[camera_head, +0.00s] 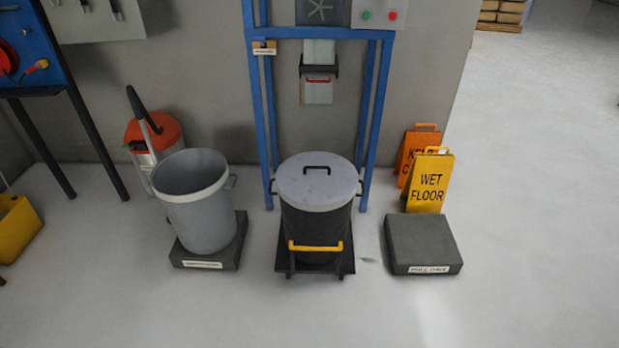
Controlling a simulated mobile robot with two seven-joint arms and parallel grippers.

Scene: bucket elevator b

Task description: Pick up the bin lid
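The bin lid (316,184) is a flat, light grey disc with a black bar handle (317,169) on its top. It lies on a dark bin (315,232) in the middle of the view and covers its mouth. The bin has small black side handles. It stands on a low black dolly (345,266) with a yellow bar (315,247) in front. Neither of my grippers shows in the head view.
An open grey bin (203,216) stands on a dark block at left. A blue frame (368,110) rises behind the lidded bin. An empty dark block (423,243) and a yellow wet floor sign (430,181) are at right. The floor in front is clear.

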